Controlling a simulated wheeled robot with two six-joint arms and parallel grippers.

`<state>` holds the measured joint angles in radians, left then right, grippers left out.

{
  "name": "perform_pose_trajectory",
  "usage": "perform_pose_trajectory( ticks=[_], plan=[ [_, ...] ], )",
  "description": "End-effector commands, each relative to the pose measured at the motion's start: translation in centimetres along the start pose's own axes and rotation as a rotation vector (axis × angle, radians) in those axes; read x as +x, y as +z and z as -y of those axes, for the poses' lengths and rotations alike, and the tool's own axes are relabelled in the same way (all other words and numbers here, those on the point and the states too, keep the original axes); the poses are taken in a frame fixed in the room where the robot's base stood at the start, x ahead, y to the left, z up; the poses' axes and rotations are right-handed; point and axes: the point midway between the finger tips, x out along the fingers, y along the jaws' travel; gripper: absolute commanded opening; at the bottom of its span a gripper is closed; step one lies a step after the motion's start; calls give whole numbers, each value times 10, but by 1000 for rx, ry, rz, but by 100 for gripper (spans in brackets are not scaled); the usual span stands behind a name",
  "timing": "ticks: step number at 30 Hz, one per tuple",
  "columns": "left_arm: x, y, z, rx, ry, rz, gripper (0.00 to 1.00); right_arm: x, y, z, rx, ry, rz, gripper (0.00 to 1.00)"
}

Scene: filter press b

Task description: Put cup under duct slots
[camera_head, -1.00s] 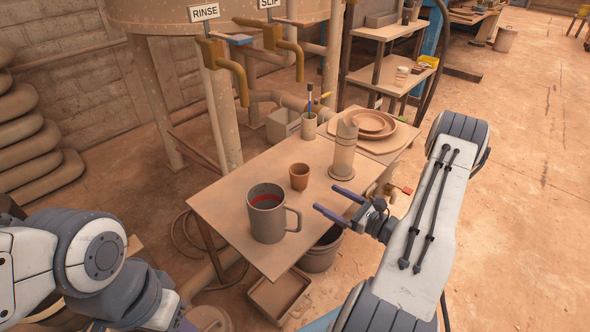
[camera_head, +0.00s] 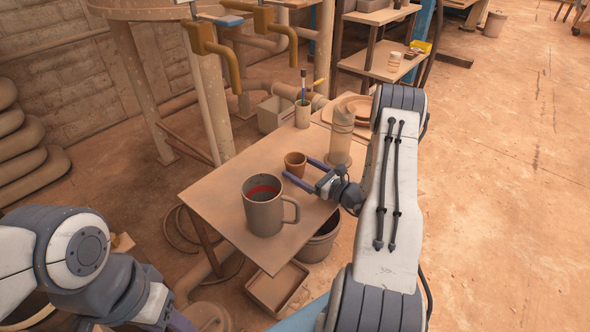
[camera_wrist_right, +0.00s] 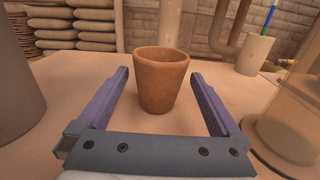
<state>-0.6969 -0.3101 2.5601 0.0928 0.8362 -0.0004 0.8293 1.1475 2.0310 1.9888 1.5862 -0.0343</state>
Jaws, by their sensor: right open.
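A small terracotta cup (camera_head: 295,163) stands upright on the table; in the right wrist view the cup (camera_wrist_right: 161,80) is centred ahead. My right gripper (camera_head: 298,168) is open and low over the table, its two purple fingers pointing at the cup, one towards each side. In the wrist view the fingertips lie left and right of the cup's near side, with gaps, and nothing is held. My left gripper (camera_head: 178,320) shows only in part at the bottom edge, its fingers mostly out of frame. I cannot make out duct slots for certain.
A large grey mug (camera_head: 262,212) with red inside stands in front of the cup. A tall beige cylinder (camera_head: 341,135) stands close on the right. Behind are a brush pot (camera_head: 302,115) and plates. The table's (camera_head: 213,190) left part is clear.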

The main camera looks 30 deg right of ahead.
Motion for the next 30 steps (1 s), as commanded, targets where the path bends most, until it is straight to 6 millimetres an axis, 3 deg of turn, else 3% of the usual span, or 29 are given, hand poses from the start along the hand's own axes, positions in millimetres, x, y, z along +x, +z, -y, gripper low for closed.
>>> perform_pose_trajectory(
  ticks=[8,11,15,16,17,25,30],
  plan=[
    [1,0,0,0,0,0,50,6,0,-1,1,1,0,100],
    [1,0,0,0,0,0,50,6,0,-1,1,1,0,69],
    [1,0,0,0,0,0,50,6,0,-1,1,1,0,16],
    [0,0,0,0,0,0,50,6,0,-1,0,1,0,16],
    [0,0,0,0,0,0,50,6,0,-1,0,1,0,7],
    [-2,0,0,0,0,0,50,6,5,-1,0,1,0,6],
    [-10,0,-1,0,0,0,50,6,25,0,-3,1,1,6]
  ],
)
